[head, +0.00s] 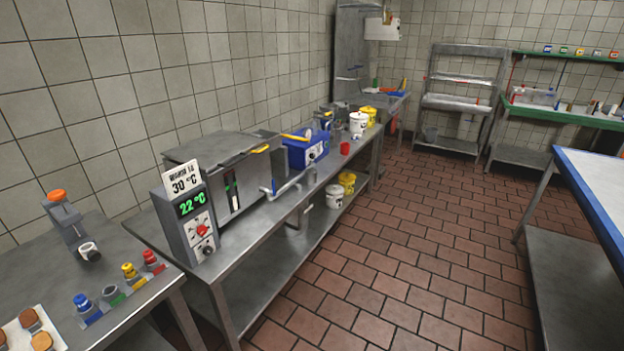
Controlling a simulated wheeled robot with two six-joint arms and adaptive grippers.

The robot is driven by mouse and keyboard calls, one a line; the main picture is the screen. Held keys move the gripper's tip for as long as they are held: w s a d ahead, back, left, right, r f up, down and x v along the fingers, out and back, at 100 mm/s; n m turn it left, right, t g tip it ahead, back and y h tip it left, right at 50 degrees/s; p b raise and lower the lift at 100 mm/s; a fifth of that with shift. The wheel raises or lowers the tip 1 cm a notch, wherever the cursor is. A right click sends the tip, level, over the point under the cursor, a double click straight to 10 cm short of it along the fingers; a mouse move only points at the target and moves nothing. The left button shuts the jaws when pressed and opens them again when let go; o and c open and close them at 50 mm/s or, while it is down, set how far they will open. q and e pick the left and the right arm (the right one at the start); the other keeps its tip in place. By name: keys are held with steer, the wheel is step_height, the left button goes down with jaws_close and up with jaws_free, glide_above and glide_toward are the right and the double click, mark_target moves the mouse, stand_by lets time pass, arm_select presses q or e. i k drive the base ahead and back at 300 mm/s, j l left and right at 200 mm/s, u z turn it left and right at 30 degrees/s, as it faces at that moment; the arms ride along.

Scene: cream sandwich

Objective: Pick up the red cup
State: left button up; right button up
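A small red cup (345,148) stands upright on the long steel counter (318,172) along the left wall. It is near the counter's front edge, to the right of a blue box-shaped device (307,149) and in front of a white bucket (358,124). The cup is small and far off in the head view. Neither of my grippers is in view.
A grey machine (232,180) with a temperature display fills the counter's near end. White and yellow buckets stand on the lower shelf. Another table (600,180) is at right. The brick-red tiled floor (400,240) between is clear.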

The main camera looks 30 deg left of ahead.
mark_target(345, 149)
steer(key=i, duration=2.65)
steer(key=i+u, duration=0.3)
steer(key=i, duration=0.2)
steer(key=i+l+u, duration=0.25)
steer(key=i, duration=0.25)
steer(key=i+l+u, duration=0.3)
steer(key=i, duration=0.15)
steer(key=i+l+u, duration=0.1)
steer(key=i+u, duration=0.15)
steer(key=u, duration=0.25)
steer(key=i+l+u, duration=0.25)
steer(key=u, duration=0.25)
steer(key=i+l+u, duration=0.2)
steer(key=u, duration=0.25)
steer(key=i+l+u, duration=0.1)
steer(key=l+u, duration=0.75)
steer(key=u, duration=0.15)
steer(key=l+u, duration=0.5)
steer(key=i+j, duration=0.05)
